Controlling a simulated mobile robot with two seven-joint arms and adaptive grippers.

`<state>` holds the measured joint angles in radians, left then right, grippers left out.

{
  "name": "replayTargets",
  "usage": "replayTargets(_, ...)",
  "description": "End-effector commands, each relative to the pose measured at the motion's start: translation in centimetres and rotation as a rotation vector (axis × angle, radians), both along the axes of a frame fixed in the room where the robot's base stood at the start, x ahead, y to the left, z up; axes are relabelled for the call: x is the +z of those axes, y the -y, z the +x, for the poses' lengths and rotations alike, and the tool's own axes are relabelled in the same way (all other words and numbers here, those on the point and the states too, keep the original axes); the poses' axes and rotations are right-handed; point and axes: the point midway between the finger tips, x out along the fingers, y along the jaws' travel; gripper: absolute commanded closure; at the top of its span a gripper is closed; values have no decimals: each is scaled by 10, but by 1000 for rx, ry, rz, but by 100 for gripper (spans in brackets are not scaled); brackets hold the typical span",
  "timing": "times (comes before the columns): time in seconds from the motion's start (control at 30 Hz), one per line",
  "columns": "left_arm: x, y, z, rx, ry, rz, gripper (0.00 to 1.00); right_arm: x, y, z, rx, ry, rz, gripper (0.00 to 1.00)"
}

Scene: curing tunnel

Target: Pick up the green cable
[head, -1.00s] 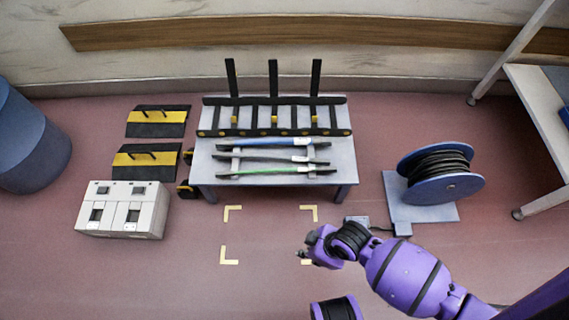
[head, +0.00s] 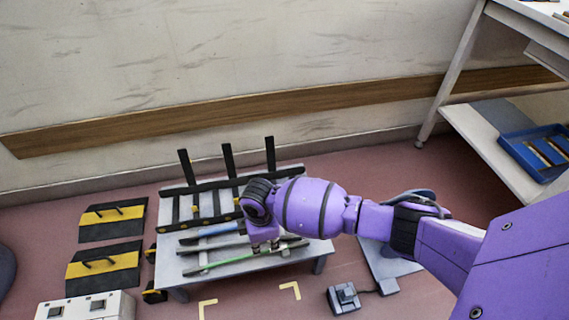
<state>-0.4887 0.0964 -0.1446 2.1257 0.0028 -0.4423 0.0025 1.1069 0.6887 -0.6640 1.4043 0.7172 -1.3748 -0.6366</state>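The green cable (head: 228,261) lies along the front edge of the low grey table (head: 175,272), with dark ends. My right gripper (head: 268,247) comes in from the right, pointing down over the right half of the green cable. Its fingertips are small and overlap the cable in the head view, so I cannot tell whether they are open, touching it or shut on it. The wrist hides part of the cables behind. My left gripper is not in view.
A blue cable (head: 210,231) lies behind the green one, beside a black rack (head: 205,190) with uprights. Black and yellow plates (head: 105,262) and a white box (head: 85,307) stand at left. A small grey device (head: 343,298) is on the floor, and a shelf with a blue tray (head: 515,148) at right.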

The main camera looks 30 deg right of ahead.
Motion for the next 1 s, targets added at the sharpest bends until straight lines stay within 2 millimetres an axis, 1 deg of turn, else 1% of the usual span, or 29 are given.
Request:
replayTargets(0.03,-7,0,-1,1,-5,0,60,-8,0,2,1,3,0,84)
replayTargets(0.2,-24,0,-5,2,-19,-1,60,-36,1,0,0,1,1,84)
replayTargets(0.3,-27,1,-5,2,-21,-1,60,-43,1,1,1,4,0,84)
replayTargets(0.5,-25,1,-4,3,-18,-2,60,-40,1,2,1,7,0,84)
replayTargets(0.6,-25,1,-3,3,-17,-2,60,-40,1,2,1,7,0,98)
replayTargets(0.63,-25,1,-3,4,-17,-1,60,-40,1,2,1,7,0,100)
replayTargets(1.0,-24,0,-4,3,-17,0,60,-38,1,3,1,8,1,100)
